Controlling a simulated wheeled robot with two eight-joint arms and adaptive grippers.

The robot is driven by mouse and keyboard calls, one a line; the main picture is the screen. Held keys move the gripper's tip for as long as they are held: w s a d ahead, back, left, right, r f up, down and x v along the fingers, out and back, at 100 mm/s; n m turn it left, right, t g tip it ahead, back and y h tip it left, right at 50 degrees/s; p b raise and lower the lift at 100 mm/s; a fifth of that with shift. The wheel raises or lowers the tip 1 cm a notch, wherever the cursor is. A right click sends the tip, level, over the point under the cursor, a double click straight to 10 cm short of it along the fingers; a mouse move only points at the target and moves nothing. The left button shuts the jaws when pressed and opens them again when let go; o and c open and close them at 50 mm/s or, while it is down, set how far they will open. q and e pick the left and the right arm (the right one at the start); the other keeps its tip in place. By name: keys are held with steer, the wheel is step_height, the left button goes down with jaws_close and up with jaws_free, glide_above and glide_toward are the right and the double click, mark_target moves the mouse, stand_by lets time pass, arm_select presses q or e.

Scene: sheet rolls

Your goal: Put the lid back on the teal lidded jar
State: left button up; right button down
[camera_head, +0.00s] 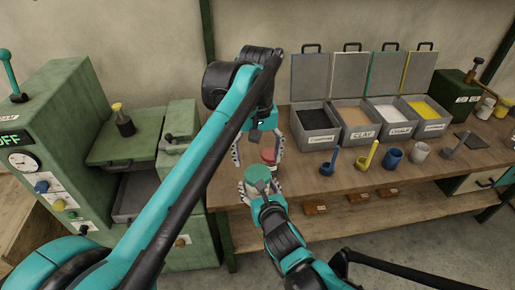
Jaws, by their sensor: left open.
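A small round thing with a teal top (257,175), which looks like the teal jar or its lid, is at the left end of the wooden bench. My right gripper (259,188) reaches it from below in the picture, with a finger on each side; whether they press on it I cannot tell. A small red-topped round thing (270,155) stands just behind it. My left gripper (257,152) points down from above, open, its fingers spread on both sides near the red-topped thing. Whether the teal top is a separate lid is too small to tell.
Open bins (318,138) with raised lids line the bench (330,175) at the back. Blue and yellow scoops, a blue cup (392,158) and a grey cup (420,152) stand in front. A green machine (60,130) is at left. My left arm hides part of the scene.

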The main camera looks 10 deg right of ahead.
mark_target(258, 173)
arm_select(q)
steer(key=shift+f, duration=2.6)
steer(key=c, duration=1.2)
steer(key=o, duration=1.4)
step_height(258, 173, up, 12)
